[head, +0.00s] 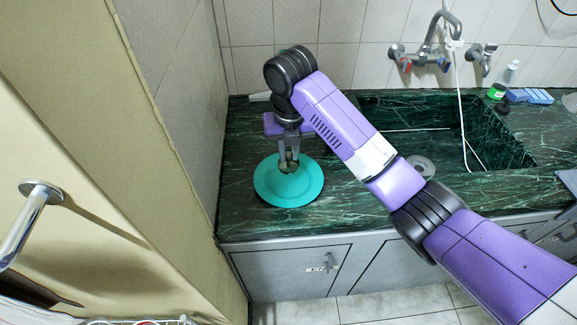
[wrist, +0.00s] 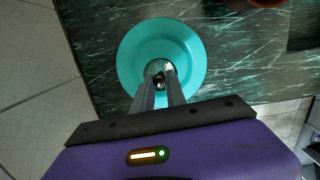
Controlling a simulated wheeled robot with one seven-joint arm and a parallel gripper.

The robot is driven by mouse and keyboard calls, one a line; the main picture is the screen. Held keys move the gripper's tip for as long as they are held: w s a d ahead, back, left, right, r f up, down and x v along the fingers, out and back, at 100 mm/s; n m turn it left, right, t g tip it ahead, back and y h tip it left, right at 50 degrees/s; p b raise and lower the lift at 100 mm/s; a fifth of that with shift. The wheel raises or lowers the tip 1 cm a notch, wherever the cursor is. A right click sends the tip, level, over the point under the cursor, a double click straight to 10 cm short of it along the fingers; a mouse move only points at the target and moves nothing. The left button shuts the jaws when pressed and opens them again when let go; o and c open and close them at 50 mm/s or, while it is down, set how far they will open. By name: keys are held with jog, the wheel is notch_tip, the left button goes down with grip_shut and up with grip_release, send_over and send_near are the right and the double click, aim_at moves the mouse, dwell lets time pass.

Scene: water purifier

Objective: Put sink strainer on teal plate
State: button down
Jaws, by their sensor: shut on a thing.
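The teal plate (head: 270,190) lies on the dark green marble counter at its left end, and it also shows in the wrist view (wrist: 135,65). My gripper (head: 288,165) points down over the plate's middle. It is shut on the sink strainer (wrist: 157,67), a small mesh piece between the fingertips. The strainer is over the plate's centre; I cannot tell whether it touches the plate. The fingers cover part of the strainer in both views.
The sink basin (head: 450,125) opens right of my arm. A round metal disc (head: 421,166) lies on the counter beside my arm. A bottle (head: 505,78) and a blue sponge (head: 538,96) stand at the back right. A tiled wall (head: 180,80) rises close to the plate's left.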

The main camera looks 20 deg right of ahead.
aim_at(289, 161)
jog(key=shift+f, duration=2.75)
jog(key=shift+f, duration=0.2)
jog(key=c, duration=1.4)
grip_release()
jog(key=shift+o, duration=0.2)
jog(key=shift+r, duration=0.1)
notch_tip(289, 161, up, 12)
jog(key=s+p, duration=0.1)
jog(key=shift+s+a, duration=0.15)
jog(key=shift+a, duration=0.1)
